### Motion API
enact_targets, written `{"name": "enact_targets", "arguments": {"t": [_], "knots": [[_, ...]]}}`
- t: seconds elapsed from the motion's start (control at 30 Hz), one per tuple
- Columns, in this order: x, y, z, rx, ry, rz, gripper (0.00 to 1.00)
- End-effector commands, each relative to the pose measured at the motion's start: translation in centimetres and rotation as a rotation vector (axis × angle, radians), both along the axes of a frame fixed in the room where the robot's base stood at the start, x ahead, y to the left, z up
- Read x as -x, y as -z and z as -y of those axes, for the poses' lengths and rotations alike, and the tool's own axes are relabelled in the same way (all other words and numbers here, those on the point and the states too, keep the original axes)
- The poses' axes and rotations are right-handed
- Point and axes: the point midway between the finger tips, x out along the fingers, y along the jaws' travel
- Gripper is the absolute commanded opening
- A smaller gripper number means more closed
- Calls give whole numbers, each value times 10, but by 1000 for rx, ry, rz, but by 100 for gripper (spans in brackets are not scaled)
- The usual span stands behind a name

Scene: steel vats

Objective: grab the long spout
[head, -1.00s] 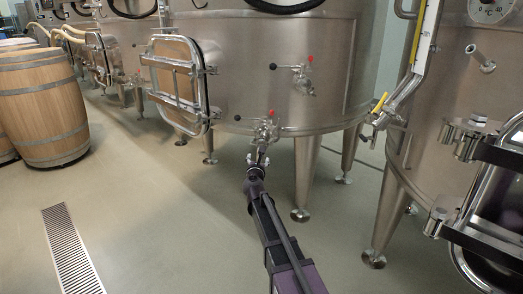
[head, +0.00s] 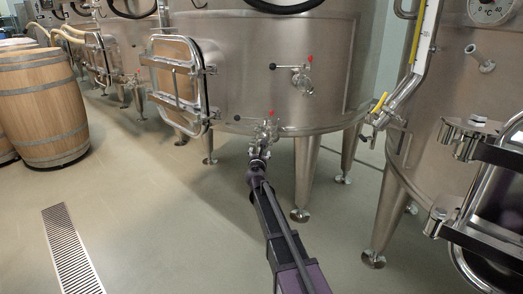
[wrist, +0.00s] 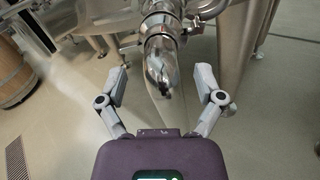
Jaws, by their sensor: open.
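The long spout (wrist: 161,62) is a shiny steel pipe hanging from a valve at the bottom of the middle vat. In the wrist view it reaches down into the space between the two grey fingers of my gripper (wrist: 161,78). The fingers are open, one on each side, with a visible gap to the spout. In the head view my gripper (head: 260,150) is right at the lower valve (head: 266,127), which has a red tip and a black knob. My arm hides most of the spout there.
The middle steel vat (head: 260,70) stands on splayed legs (head: 306,170). A second valve (head: 302,78) sits higher on it, and a hatch (head: 178,85) is at its left. Another vat (head: 440,120) is at the right. A barrel (head: 42,105) and floor drain (head: 72,250) are at the left.

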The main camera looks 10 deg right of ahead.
Motion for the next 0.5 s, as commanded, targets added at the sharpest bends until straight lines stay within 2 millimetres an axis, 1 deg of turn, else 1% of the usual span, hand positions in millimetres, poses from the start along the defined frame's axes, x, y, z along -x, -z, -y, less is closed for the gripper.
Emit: {"name": "enact_targets", "arguments": {"t": [0.03,0.2,0.33,0.5], "knots": [[-9,0,2,0,0,0,86],[-26,0,7,0,0,0,86],[-30,0,8,0,0,0,86],[-30,0,8,0,0,0,86]]}}
